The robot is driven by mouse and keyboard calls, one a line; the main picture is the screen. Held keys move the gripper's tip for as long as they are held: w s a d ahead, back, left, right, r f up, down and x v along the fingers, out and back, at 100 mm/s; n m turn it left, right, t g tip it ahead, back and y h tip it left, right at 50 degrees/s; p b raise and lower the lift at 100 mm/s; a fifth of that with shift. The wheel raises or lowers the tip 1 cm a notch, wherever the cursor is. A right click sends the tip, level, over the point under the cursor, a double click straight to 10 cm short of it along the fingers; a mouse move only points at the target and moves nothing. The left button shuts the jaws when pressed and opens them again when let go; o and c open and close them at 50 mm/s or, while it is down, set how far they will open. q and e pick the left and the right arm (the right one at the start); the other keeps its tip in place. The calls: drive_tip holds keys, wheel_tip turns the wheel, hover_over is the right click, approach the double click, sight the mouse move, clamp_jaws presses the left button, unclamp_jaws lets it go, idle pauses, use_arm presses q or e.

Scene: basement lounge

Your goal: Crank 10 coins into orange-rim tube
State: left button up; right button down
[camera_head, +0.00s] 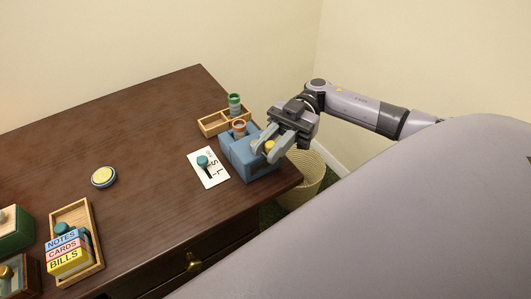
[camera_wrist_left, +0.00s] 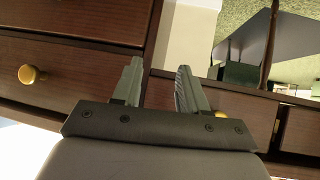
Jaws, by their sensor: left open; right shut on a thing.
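A blue box-shaped coin device (camera_head: 240,155) stands near the right end of the dark wooden desk. A tube with an orange rim (camera_head: 239,127) stands upright at its top left. My right gripper (camera_head: 270,147) is shut on the yellow crank knob (camera_head: 269,146) at the device's right side. A tube with a green rim (camera_head: 234,101) stands in a wooden tray (camera_head: 212,124) behind the device. Coins inside the orange-rim tube cannot be made out. My left gripper (camera_wrist_left: 155,88) is open and empty in the left wrist view, in front of the desk drawers.
A white card with letters and a teal knob (camera_head: 209,171) lies left of the device. A yellow-topped round button (camera_head: 103,177) sits mid-desk. A wooden tray (camera_head: 93,262) with labelled blocks is front left. A wicker basket (camera_head: 308,180) stands beyond the desk's right edge.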

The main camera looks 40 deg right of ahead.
drive_tip(key=shift+w+d+n+g+b, duration=0.1)
drive_tip(key=shift+d+n+g+b, duration=0.05)
drive_tip(key=shift+n+g+b, duration=0.4)
drive_tip(key=n+g+h+b, duration=0.1)
drive_tip(key=g+b, duration=0.1)
drive_tip(key=b, duration=0.1)
drive_tip(key=d+n+g+h+b, duration=0.1)
drive_tip(key=n+g+b, duration=0.1)
drive_tip(key=b, duration=0.1)
drive_tip(key=shift+w+h, duration=0.15)
drive_tip(key=shift+h, duration=0.25)
drive_tip(key=shift+r+g+b, duration=0.1)
drive_tip(key=shift+g+b, duration=0.15)
drive_tip(key=shift+b, duration=0.1)
use_arm(q)
wheel_tip(320, 180, down, 6)
drive_tip(key=w+d, duration=0.1)
drive_tip(key=shift+w+d+t, duration=0.2)
drive_tip(key=shift+t, duration=0.1)
use_arm(e)
drive_tip(key=shift+d+r, duration=0.1)
drive_tip(key=shift+r, duration=0.05)
drive_tip(key=c, duration=1)
unclamp_jaws()
drive_tip(key=shift+c, duration=0.2)
use_arm(q)
drive_tip(key=shift+s+a+f, duration=0.1)
drive_tip(key=shift+s+f, duration=0.2)
drive_tip(key=shift+f, duration=0.05)
